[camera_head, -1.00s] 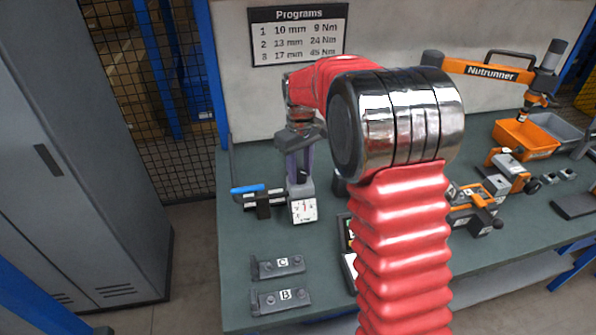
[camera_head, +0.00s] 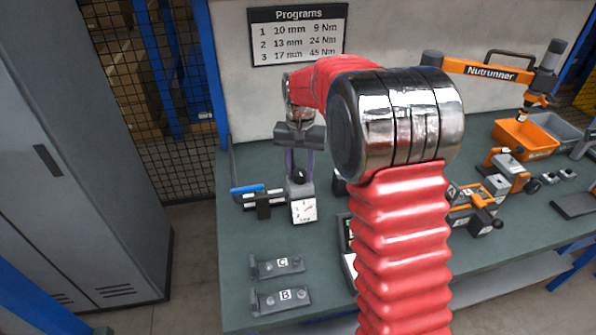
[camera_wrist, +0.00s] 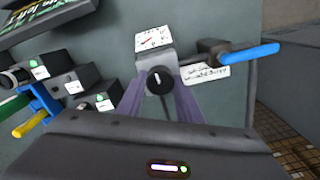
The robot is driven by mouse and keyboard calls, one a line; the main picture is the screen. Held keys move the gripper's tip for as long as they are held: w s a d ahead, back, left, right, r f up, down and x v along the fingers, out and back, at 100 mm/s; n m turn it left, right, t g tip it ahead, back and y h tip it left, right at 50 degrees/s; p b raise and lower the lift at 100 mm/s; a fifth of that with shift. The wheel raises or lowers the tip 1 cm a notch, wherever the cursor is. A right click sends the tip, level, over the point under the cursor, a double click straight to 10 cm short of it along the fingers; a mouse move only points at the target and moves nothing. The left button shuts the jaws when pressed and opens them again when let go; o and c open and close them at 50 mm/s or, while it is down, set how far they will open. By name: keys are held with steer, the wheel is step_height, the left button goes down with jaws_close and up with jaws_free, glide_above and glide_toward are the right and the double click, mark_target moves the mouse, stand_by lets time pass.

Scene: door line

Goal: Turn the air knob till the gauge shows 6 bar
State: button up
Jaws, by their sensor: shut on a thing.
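The air knob (camera_wrist: 160,80) is a black round knob with a white mark on a grey unit. It also shows as a dark knob in the head view (camera_head: 299,176). My gripper (camera_wrist: 161,86) is shut on it, with a purple-grey finger on each side; it shows from above in the head view (camera_head: 301,168). The gauge (camera_head: 304,211) is a white square face with a red needle pointing up and to the right; its numbers are too small to read surely. It is seen upside down in the wrist view (camera_wrist: 153,38).
A blue-handled lever (camera_head: 247,189) sits just left of the gauge unit. Two dark blocks marked C (camera_head: 280,266) and B (camera_head: 281,298) lie on the green bench (camera_head: 237,255). An orange bin (camera_head: 524,141) and the Nutrunner arm (camera_head: 490,72) are at the right.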

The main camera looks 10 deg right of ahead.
mark_target(300, 172)
steer(key=shift+m, duration=0.3)
steer(key=o, duration=1)
steer(key=shift+o, duration=0.2)
step_height(300, 172, up, 14)
steer(key=shift+f, duration=0.15)
stand_by(0.4)
